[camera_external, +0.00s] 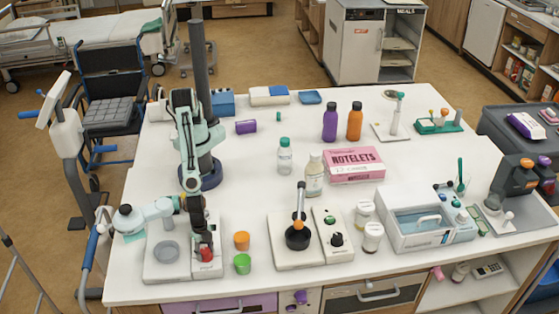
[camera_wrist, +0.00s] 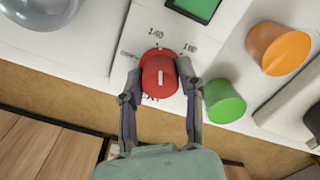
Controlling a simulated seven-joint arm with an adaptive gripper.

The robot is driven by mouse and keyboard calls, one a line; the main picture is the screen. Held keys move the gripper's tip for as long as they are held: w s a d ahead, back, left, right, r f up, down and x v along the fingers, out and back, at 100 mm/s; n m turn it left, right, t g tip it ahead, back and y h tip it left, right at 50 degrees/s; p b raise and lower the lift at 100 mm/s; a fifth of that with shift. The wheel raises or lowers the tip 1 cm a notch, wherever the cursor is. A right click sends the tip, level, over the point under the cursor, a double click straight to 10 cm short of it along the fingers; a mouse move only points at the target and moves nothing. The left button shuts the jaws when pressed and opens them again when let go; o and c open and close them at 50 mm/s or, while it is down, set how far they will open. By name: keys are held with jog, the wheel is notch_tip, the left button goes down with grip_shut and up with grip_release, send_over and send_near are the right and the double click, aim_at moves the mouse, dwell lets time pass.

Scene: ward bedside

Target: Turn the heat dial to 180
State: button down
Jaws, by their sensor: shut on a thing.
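The heat dial is a red round knob (camera_wrist: 160,76) with a white pointer mark on its face. It stands on a white panel with printed figures; I read 140 above it and what looks like 180 to its upper right. Other print to the left and below is partly hidden. My gripper (camera_wrist: 160,82) has one finger on each side of the knob and is shut on it. In the external view the red dial (camera_external: 206,254) shows at the front of a white appliance (camera_external: 158,273), with my gripper (camera_external: 205,246) directly above it.
The table's front edge is close to the dial.

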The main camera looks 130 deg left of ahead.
jog(key=m, duration=0.5)
jog(key=shift+m, duration=0.3)
jog(key=m, duration=1.1)
jog(key=shift+w, duration=0.1)
jog(key=m, duration=0.5)
jog(key=shift+m, duration=0.4)
jog(key=c, duration=0.7)
grip_release()
